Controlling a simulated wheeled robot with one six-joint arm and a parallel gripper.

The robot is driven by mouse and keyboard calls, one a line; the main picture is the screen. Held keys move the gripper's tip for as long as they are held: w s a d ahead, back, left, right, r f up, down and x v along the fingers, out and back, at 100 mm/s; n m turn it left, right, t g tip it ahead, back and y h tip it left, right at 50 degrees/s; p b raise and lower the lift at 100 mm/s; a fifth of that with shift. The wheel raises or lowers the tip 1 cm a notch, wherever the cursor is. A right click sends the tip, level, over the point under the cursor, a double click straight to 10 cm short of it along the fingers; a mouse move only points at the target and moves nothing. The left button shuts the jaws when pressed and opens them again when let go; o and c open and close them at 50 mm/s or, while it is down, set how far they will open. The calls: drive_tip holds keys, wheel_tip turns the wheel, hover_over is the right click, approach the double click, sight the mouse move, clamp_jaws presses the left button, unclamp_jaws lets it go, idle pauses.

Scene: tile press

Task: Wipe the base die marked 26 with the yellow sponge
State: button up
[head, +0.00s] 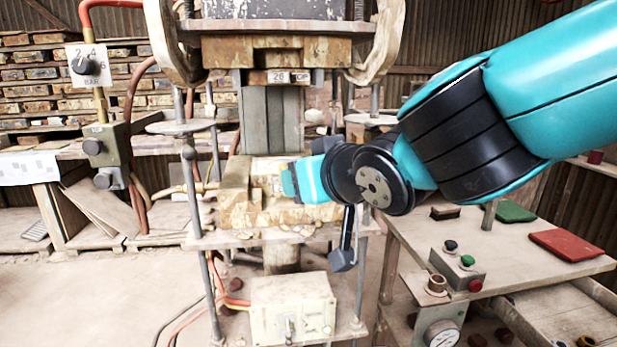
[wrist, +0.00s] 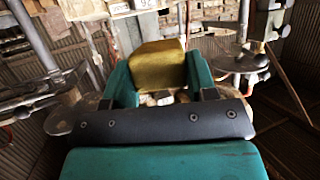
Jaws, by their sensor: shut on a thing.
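My gripper (head: 290,181) is at the press bed, at the right part of the base die (head: 237,195). The base die is a worn, rusty yellow-brown block in the lower middle of the press. No number can be read on it from here. In the wrist view the teal fingers of my gripper (wrist: 160,78) are shut on the yellow sponge (wrist: 160,60), which sticks out beyond them. In the head view I cannot make out the sponge apart from the die, and cannot tell whether they touch.
The upper die (head: 240,52) hangs above, with a plate reading "26 TOP" (head: 280,77). Vertical press rods (head: 192,190) stand close on both sides. A side table (head: 550,235) at right holds a button box (head: 457,268), a red pad (head: 572,245) and a green pad (head: 515,211).

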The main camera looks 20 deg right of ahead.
drive_tip(key=shift+w, duration=0.1)
idle(0.6)
drive_tip(key=shift+w+r+h+p, duration=0.25)
drive_tip(key=shift+w+h+p, duration=0.1)
drive_tip(key=shift+p, duration=0.15)
drive_tip(key=w+d+m+h+p, duration=0.1)
drive_tip(key=w+p, duration=0.3)
drive_tip(key=w, duration=0.3)
drive_tip(key=w+d+m+h+p, duration=0.1)
drive_tip(key=w+p, duration=0.4)
drive_tip(key=w, duration=0.2)
drive_tip(key=w+d+m+h+p, duration=0.1)
drive_tip(key=w+m+h+p, duration=0.1)
drive_tip(key=w+p, duration=0.3)
drive_tip(key=shift+r+x, duration=0.2)
drive_tip(key=shift+x, duration=0.9)
drive_tip(key=shift+f+b, duration=0.75)
drive_tip(key=shift+f, duration=0.05)
drive_tip(key=shift+f+b, duration=0.5)
drive_tip(key=shift+b, duration=0.05)
drive_tip(key=shift+f+b, duration=0.4)
drive_tip(key=shift+b, duration=0.45)
